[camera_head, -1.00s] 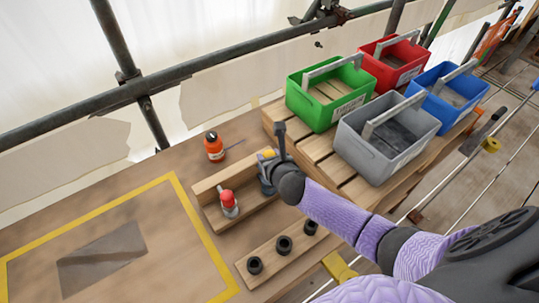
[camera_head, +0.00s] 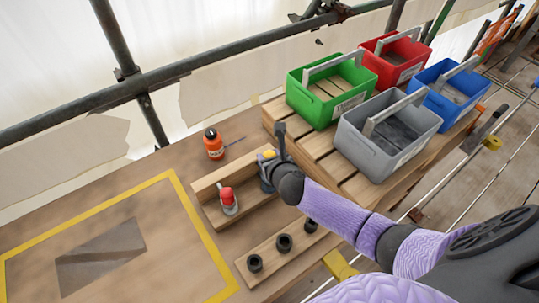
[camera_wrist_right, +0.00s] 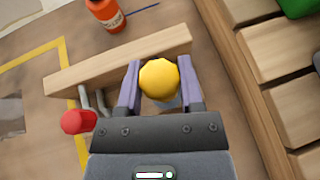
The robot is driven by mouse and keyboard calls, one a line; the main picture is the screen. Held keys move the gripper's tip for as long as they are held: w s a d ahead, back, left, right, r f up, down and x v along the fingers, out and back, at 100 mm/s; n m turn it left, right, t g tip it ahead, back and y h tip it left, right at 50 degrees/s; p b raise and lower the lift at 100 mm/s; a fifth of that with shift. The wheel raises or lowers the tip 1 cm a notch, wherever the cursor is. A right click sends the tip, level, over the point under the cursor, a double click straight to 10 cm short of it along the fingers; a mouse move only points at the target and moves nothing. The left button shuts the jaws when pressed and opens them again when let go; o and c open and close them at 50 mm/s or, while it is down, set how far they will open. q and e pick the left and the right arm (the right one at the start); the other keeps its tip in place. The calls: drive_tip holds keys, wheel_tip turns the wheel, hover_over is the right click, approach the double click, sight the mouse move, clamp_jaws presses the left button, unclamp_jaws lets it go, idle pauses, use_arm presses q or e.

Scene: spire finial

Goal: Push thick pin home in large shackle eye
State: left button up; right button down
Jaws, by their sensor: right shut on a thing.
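My right gripper (camera_head: 268,168) is at the right end of a wooden holder with a raised back board (camera_head: 236,172). In the right wrist view my gripper (camera_wrist_right: 160,84) is shut on a yellow round-headed pin (camera_wrist_right: 158,79). The yellow head also shows in the head view (camera_head: 268,154). A grey piece shows in part below the head; the shank and the eye are hidden, so I cannot tell how deep the pin sits. A red-headed pin (camera_head: 227,195) stands with a grey shackle (camera_head: 230,208) at the left of the holder. My left gripper is not in view.
A wooden strip (camera_head: 272,262) with several black sockets lies in front. An orange bottle (camera_head: 214,145) stands behind. Green (camera_head: 318,107), red (camera_head: 395,76), grey (camera_head: 378,157) and blue (camera_head: 446,120) crates stand at right. The yellow-taped area at left holds a grey plate (camera_head: 100,257).

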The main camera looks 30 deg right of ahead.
drive_tip(key=shift+f, duration=0.4)
drive_tip(key=shift+f+b, duration=0.2)
drive_tip(key=shift+b, duration=0.2)
drive_tip(key=shift+f, duration=0.3)
drive_tip(key=shift+f+b, duration=0.2)
drive_tip(key=shift+b, duration=0.25)
drive_tip(key=shift+f, duration=0.1)
drive_tip(key=shift+f, duration=0.25)
drive_tip(key=shift+f+b, duration=0.3)
drive_tip(key=shift+b, duration=0.2)
